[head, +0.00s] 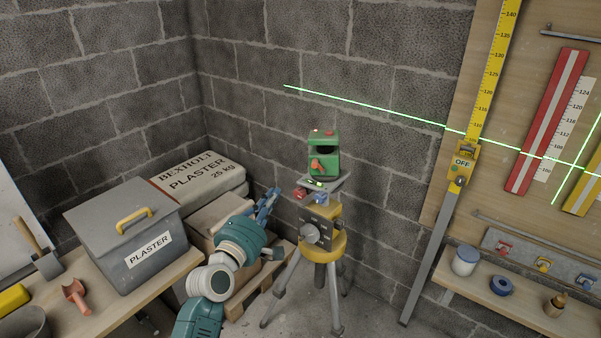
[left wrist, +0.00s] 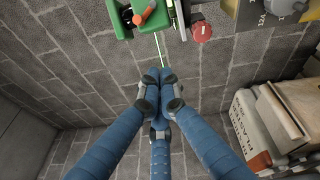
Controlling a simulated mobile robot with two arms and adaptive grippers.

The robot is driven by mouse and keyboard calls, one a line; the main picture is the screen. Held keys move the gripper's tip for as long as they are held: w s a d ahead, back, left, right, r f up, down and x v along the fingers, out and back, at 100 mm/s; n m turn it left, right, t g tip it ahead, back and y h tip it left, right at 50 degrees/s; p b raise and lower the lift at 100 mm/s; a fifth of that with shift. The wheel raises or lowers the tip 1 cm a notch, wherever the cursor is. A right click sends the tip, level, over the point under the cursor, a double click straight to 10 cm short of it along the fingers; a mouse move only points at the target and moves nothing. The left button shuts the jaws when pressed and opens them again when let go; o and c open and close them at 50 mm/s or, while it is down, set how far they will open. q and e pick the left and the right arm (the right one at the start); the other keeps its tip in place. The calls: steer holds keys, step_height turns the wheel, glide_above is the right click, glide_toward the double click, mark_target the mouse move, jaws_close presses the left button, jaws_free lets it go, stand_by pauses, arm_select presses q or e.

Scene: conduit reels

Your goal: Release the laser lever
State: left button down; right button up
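The green laser unit (head: 323,157) stands on the tripod's small platform, with an orange lever (head: 317,165) on its front. A green line runs along the wall at its height. In the left wrist view the laser's green body (left wrist: 121,20) and the orange lever (left wrist: 146,14) are at the top edge. My left gripper (head: 272,194) is left of and below the laser, apart from it. Its blue fingers (left wrist: 160,80) are drawn together with nothing visible between them. My right gripper is in no view.
The yellow tripod head (head: 322,230) has a red knob (left wrist: 202,30) near the laser. Plaster sacks (head: 200,178) lie behind my left arm. A grey plaster box (head: 125,235) is on the left bench. A board with rulers (head: 545,120) is at the right.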

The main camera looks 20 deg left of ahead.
mark_target(316, 167)
arm_select(q)
steer(key=w+d+r+p, duration=0.1)
steer(key=w+d, duration=0.3)
steer(key=w, duration=0.6)
steer(key=shift+w+d+r+p, duration=0.25)
steer(key=shift+r+p, duration=0.1)
steer(key=shift+p, duration=0.3)
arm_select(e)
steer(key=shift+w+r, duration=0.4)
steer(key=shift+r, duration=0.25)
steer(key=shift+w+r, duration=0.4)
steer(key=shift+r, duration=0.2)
